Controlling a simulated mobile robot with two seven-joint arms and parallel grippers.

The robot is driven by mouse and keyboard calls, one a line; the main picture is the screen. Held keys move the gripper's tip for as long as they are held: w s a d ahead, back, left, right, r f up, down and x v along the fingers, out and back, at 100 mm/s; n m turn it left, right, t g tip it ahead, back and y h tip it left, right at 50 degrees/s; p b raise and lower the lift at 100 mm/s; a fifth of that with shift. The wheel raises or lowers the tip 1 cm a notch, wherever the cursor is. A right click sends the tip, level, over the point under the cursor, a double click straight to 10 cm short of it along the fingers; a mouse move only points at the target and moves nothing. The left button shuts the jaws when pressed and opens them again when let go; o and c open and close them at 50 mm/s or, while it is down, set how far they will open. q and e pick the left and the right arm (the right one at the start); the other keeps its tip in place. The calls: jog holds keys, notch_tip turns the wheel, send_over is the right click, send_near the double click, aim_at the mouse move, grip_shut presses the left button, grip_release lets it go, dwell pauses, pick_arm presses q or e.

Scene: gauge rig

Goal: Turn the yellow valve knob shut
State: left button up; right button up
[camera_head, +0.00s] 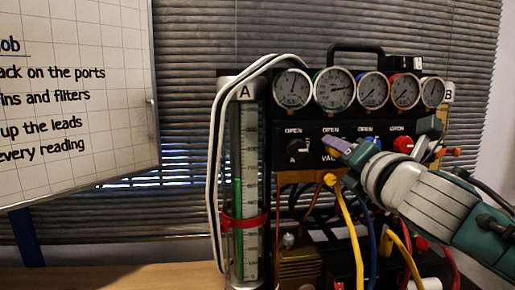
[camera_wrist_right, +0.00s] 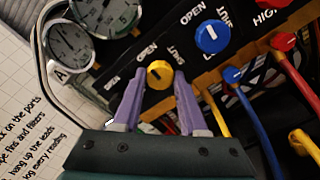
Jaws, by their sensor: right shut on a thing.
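The yellow valve knob (camera_wrist_right: 159,74) shows in the right wrist view on the black panel, between an OPEN label on its left and a SHUT label on its right. A small dark mark is on its face; which label it points to I cannot tell. My right gripper (camera_wrist_right: 159,82) has its two purple fingers on either side of the knob, shut on it. In the head view the right gripper (camera_head: 335,146) reaches the panel from the right, and its fingers hide the knob. My left gripper is not in view.
The gauge rig's row of dials (camera_head: 334,90) is above the knobs. A black knob (camera_head: 298,150) is left, a blue knob (camera_wrist_right: 212,37) and a red knob (camera_head: 403,144) right. Yellow, blue and red hoses hang below. A clear tube (camera_head: 249,170) stands left, a whiteboard (camera_head: 75,90) further left.

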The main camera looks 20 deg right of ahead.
grip_shut()
jog(key=shift+m, duration=0.3)
jog(key=m+p, duration=0.1)
jog(key=m, duration=1.6)
jog(key=shift+r+p, duration=0.15)
jog(key=shift+p, duration=0.2)
jog(key=shift+m, duration=0.3)
jog(key=o, duration=0.9)
grip_release()
jog(key=shift+c, duration=0.2)
